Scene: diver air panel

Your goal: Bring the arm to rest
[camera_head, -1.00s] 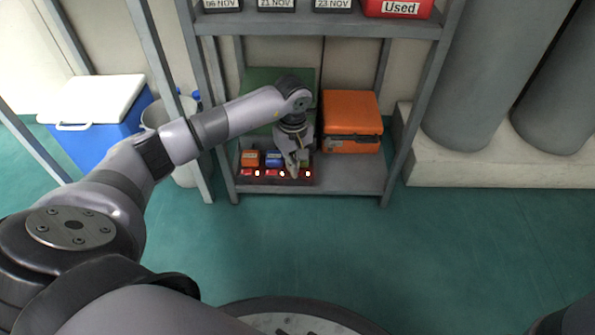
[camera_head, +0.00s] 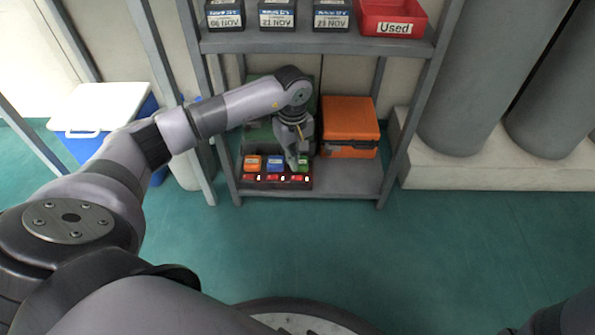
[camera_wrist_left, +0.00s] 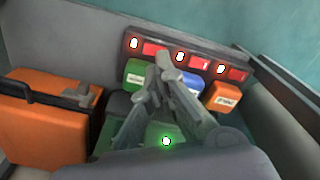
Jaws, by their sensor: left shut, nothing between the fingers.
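My left arm reaches in from the left of the head view to the lower shelf. My left gripper (camera_head: 294,165) is shut and empty, with its fingers pointing down. It is just above the charger-like panel (camera_head: 262,183), near the green block (camera_head: 303,165) at its right end. In the left wrist view the shut gripper (camera_wrist_left: 162,62) covers part of the green block (camera_wrist_left: 137,72) and the blue block (camera_wrist_left: 193,83). The orange block (camera_wrist_left: 224,97) shows clear of the fingers. Whether the fingertips touch anything, I cannot tell. My right gripper is not in view.
An orange case (camera_head: 350,122) stands right of the gripper on the lower shelf (camera_head: 345,185). A green case (camera_head: 259,135) is behind my forearm. The upper shelf (camera_head: 310,43) holds labelled boxes and a red bin (camera_head: 392,18). A blue cooler (camera_head: 85,140) stands left; open floor lies in front.

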